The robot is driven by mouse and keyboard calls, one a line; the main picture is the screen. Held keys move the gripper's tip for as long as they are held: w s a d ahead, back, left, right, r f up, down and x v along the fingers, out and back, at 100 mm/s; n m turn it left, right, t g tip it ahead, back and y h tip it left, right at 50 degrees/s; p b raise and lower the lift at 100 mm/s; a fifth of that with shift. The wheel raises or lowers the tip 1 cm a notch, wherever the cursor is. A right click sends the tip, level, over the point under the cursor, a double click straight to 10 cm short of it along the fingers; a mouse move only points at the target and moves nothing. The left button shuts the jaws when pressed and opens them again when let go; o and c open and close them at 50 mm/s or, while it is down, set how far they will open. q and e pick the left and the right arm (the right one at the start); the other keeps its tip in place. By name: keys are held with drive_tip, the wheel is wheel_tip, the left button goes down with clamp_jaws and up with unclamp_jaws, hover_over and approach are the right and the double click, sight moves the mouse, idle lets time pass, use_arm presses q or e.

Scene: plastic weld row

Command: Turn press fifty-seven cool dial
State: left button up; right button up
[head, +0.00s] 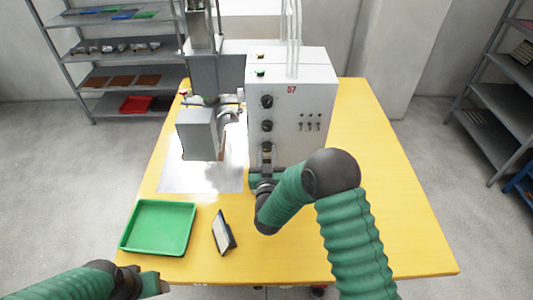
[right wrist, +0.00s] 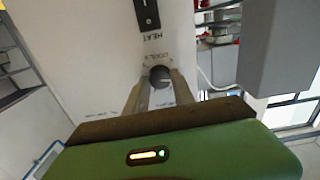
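The press (head: 315,140) is a white box marked 57, with a column of dark dials on its front. The cool dial (head: 267,147) is the lowest dial. In the right wrist view the cool dial (right wrist: 160,76) is a dark round knob under its printed label, below the heat label. My right gripper (head: 266,160) is at the lowest dial. Its fingers (right wrist: 160,92) are apart, with the dial between or just beyond their tips; contact cannot be made out. My left gripper (head: 160,285) is at the table's front left edge, away from the press; its fingers are unclear.
A green tray (head: 127,240) and a small tilted dark-framed panel (head: 222,232) are on the yellow table (head: 400,235) at front left. The press's grey arm and head (head: 197,133) stand left of the dials. Shelves (head: 85,52) are behind. The table's right side is clear.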

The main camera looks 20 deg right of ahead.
drive_tip(key=shift+d, duration=0.2)
clamp_jaws()
drive_tip(key=m+b, duration=0.4)
drive_tip(key=b, duration=0.1)
drive_tip(key=shift+a+f, duration=0.2)
drive_tip(key=shift+f, duration=0.2)
drive_tip(key=shift+r+m, duration=0.1)
drive_tip(key=shift+m, duration=0.5)
drive_tip(key=shift+r, duration=0.2)
drive_tip(key=shift+o, duration=2.1)
unclamp_jaws()
drive_tip(key=o, duration=0.4)
drive_tip(key=shift+w, duration=0.1)
